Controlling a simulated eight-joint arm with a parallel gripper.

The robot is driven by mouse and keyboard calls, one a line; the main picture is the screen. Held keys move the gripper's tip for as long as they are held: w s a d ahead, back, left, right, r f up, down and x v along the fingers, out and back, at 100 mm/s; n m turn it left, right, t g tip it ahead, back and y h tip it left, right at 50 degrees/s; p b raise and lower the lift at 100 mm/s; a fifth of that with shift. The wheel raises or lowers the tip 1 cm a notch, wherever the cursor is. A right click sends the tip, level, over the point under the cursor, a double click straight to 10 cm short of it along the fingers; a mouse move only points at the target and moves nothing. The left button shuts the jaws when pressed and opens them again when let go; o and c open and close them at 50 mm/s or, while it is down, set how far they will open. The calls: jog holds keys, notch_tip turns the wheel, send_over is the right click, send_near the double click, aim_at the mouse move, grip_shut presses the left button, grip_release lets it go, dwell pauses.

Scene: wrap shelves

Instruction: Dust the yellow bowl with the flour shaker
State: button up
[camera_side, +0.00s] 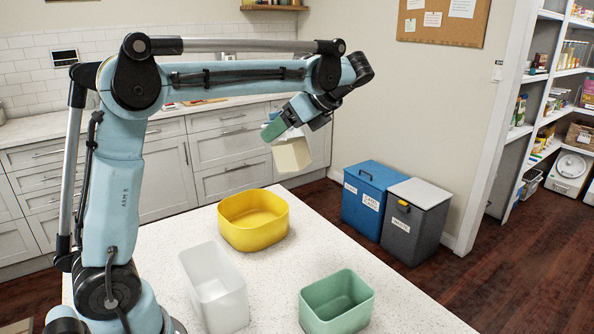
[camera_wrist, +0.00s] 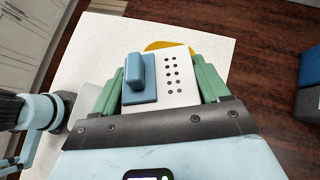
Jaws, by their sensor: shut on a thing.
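The flour shaker (camera_side: 292,156) is a cream box held in my gripper (camera_side: 284,128), tilted, in the air above and a little right of the yellow bowl. In the wrist view its white face with several dark holes (camera_wrist: 173,76) and a blue handle-like block (camera_wrist: 139,80) show between my green fingers. My gripper is shut on the shaker. The yellow bowl (camera_side: 253,235) stands on the speckled counter; in the wrist view only a sliver of its rim (camera_wrist: 160,45) shows past the shaker. No flour is visible falling, and the bowl's floor is only partly seen.
A white translucent bin (camera_side: 225,305) stands at the counter's front, with a green bin (camera_side: 343,316) to its right. The counter (camera_side: 385,285) is bare around them. A blue bin (camera_side: 362,215) and a grey bin (camera_side: 412,230) stand on the floor beyond its right edge.

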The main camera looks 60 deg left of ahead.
jog(key=shift+s+a+r, duration=0.1)
jog(key=shift+s+a, duration=0.1)
jog(key=shift+a, duration=0.1)
jog(key=f+h, duration=0.1)
jog(key=f, duration=0.2)
jog(key=a+f+t+h, duration=0.1)
jog(key=f, duration=0.3)
jog(key=f+h, duration=0.1)
jog(key=f, duration=0.2)
jog(key=shift+s+a+f, duration=0.15)
jog(key=shift+s+a, duration=0.2)
jog(key=shift+s, duration=0.05)
jog(key=shift+s+a+f+t+h, duration=0.1)
jog(key=shift+a+f+t+h, duration=0.2)
jog(key=shift+f+h, duration=0.3)
jog(key=shift+s+a+f+t+h, duration=0.1)
jog(key=shift+a+f+t+h, duration=0.1)
jog(key=shift+f+t+h, duration=0.35)
jog(key=shift+s+a+f, duration=0.1)
jog(key=shift+a+f, duration=0.05)
jog(key=shift+f, duration=0.25)
jog(key=shift+a+f+t+h, duration=0.1)
jog(key=shift+f+t+h, duration=0.4)
jog(key=shift+h, duration=0.55)
jog(key=shift+s+a+f+t+h, duration=0.15)
jog(key=shift+f+t+h, duration=0.25)
jog(key=shift+h, duration=0.3)
jog(key=shift+a+f+t+h, duration=0.1)
jog(key=shift+f+t+h, duration=0.05)
jog(key=shift+f+h, duration=0.45)
